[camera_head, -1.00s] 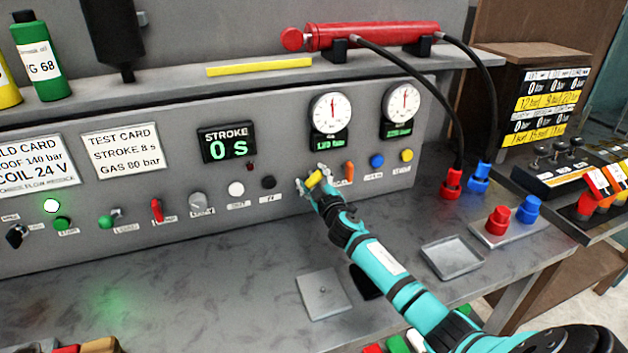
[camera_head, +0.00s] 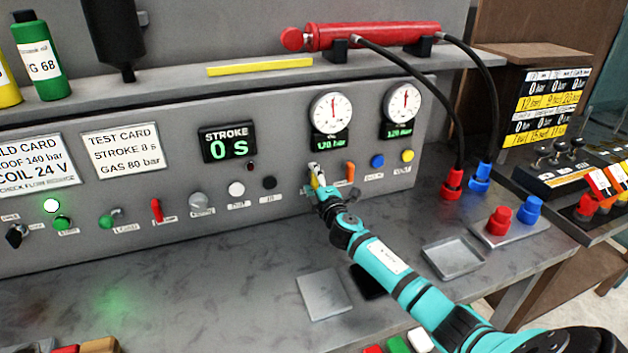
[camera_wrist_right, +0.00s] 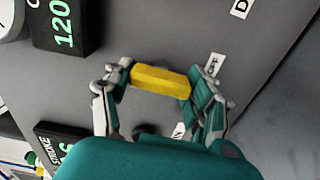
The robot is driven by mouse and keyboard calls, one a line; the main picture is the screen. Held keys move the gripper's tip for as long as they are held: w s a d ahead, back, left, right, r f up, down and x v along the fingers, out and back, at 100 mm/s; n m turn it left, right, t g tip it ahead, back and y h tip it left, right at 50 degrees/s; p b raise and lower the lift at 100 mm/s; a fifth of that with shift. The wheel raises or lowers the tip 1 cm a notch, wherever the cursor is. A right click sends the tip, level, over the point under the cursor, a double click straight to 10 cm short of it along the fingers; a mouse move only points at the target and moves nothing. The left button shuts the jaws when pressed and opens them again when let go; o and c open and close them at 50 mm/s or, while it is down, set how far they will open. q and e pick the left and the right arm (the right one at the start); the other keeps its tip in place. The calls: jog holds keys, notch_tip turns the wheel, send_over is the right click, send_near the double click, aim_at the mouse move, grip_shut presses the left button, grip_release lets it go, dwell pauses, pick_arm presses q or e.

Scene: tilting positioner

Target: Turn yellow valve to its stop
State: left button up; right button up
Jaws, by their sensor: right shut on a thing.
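The yellow valve (camera_head: 315,181) is a bar-shaped handle on the grey panel, right of the black knob and left of the orange lever. It stands close to upright in the head view. My right gripper (camera_head: 319,186) is shut on it and partly covers it. In the right wrist view the yellow valve handle (camera_wrist_right: 160,81) lies between the two fingers, one at each end. My left gripper is not in view.
Two round gauges (camera_head: 331,112) sit above the valve; the left readout shows 120 bar. A square plate (camera_head: 324,294) lies on the bench below.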

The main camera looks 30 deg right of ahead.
jog(key=shift+f+n, duration=0.15)
jog(key=shift+n, duration=0.25)
jog(key=o, duration=1.2)
jog(key=shift+c, duration=0.2)
jog(key=shift+s, duration=0.1)
jog(key=v, duration=1.2)
jog(key=shift+a, duration=0.1)
